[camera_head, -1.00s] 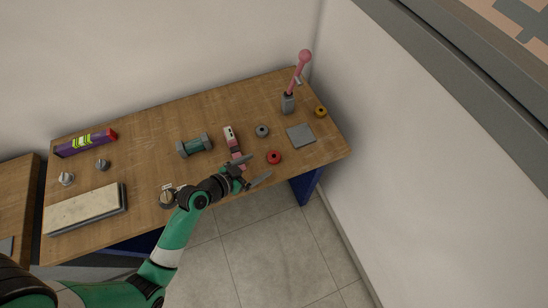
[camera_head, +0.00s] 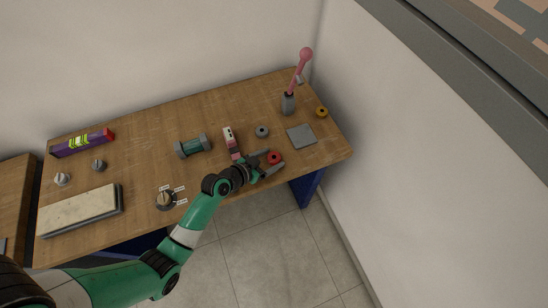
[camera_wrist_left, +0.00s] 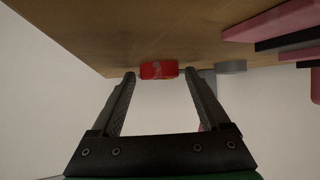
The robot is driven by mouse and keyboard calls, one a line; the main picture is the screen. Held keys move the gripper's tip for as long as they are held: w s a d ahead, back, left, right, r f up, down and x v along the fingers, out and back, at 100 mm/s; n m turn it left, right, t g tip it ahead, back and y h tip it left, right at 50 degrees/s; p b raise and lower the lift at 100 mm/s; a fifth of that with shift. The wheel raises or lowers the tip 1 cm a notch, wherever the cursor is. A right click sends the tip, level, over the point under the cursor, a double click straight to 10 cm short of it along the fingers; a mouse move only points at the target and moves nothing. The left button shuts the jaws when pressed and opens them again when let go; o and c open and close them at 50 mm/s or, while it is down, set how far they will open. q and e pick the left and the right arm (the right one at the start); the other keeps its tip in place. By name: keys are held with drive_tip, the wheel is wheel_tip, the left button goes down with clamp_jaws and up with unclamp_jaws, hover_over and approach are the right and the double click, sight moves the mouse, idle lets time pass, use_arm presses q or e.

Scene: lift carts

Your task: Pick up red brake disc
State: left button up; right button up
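The red brake disc (camera_head: 275,158) lies on the wooden table near its front right edge. In the left wrist view the red disc (camera_wrist_left: 158,70) shows ahead, between the two fingertips. My left gripper (camera_head: 268,162) is open, with its fingers pointing at the disc, one on each side of it in the head view. In the left wrist view the open fingers (camera_wrist_left: 160,85) have nothing clasped between them. I cannot tell whether either finger touches the disc. My right gripper is not in view.
A pink-handled lever (camera_head: 298,75) stands behind. A red and white tool (camera_head: 230,138) lies left of the disc. The wall is close on the right.

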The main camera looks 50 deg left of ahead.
use_arm(q)
clamp_jaws()
drive_tip(key=shift+r, duration=0.15)
